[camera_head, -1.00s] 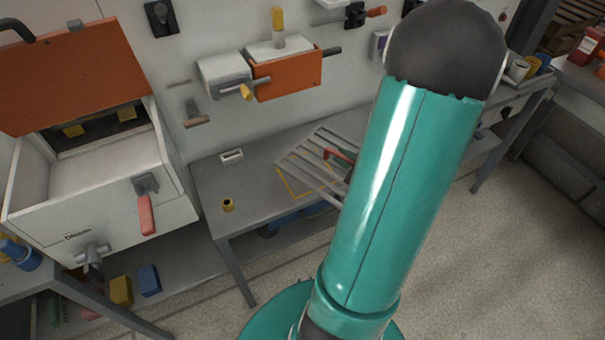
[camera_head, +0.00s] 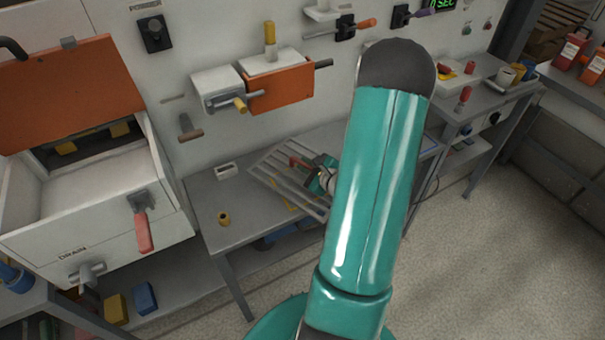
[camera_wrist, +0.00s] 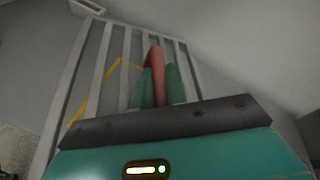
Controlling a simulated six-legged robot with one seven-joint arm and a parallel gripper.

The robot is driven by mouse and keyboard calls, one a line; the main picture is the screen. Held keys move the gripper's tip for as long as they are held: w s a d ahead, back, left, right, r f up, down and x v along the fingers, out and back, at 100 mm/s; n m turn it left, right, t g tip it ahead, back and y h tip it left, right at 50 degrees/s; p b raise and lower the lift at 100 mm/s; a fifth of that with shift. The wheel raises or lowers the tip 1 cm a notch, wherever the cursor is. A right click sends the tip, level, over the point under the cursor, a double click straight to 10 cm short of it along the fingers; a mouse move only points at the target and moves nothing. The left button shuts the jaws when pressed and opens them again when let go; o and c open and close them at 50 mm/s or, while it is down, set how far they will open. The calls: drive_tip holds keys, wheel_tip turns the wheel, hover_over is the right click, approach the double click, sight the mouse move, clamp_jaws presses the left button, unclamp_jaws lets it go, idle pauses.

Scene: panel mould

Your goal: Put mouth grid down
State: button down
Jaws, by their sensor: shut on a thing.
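The mouth grid (camera_head: 276,169), a grey frame of parallel bars, is over the grey bench on the left of my arm in the head view. Its bars also fill the middle of the wrist view (camera_wrist: 88,82). My gripper (camera_head: 318,172) is shut on the grid's red handle (camera_wrist: 153,62), between two green fingers (camera_wrist: 158,84). A yellow outline (camera_wrist: 100,97) on the bench shows between the bars. I cannot tell whether the grid touches the bench. My arm hides part of the gripper and of the bench.
An open white box with a red handle (camera_head: 145,232) stands at left. An orange panel (camera_head: 281,90) is on the wall behind.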

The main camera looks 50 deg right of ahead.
sight(303, 174)
drive_tip(key=shift+w+f, duration=0.45)
drive_tip(key=shift+f, duration=0.1)
drive_tip(key=shift+w+f, duration=0.15)
drive_tip(key=shift+f, duration=0.75)
drive_tip(key=shift+w+f, duration=0.1)
drive_tip(key=shift+f, duration=0.8)
drive_tip(key=c, duration=1.4)
unclamp_jaws()
drive_tip(key=shift+f, duration=0.15)
